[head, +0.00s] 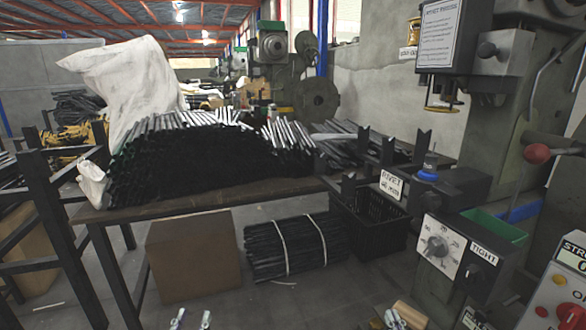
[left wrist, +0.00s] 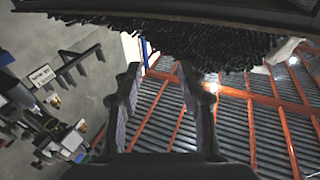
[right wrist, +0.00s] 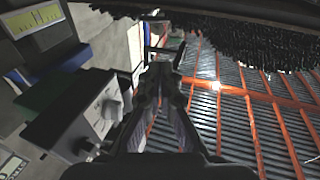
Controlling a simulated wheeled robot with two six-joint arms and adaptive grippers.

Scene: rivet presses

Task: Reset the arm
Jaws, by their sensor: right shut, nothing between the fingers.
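My left gripper (head: 191,319) shows only by its fingertips at the bottom edge of the head view. In the left wrist view its two fingers (left wrist: 159,78) stand apart with nothing between them. My right gripper (head: 396,319) shows at the bottom edge of the head view, right of the left one. In the right wrist view its fingers (right wrist: 165,68) are close together and hold nothing. Both grippers are low and apart from the bench and the press. Most of both arms is out of view.
A bench (head: 200,205) carries a large pile of dark rods (head: 190,165) and a white sack (head: 125,80). Below are a cardboard box (head: 193,258), a bundle of rods (head: 293,247) and a black crate (head: 372,232). A rivet press (head: 500,150) with a dial panel (head: 440,247) stands at right.

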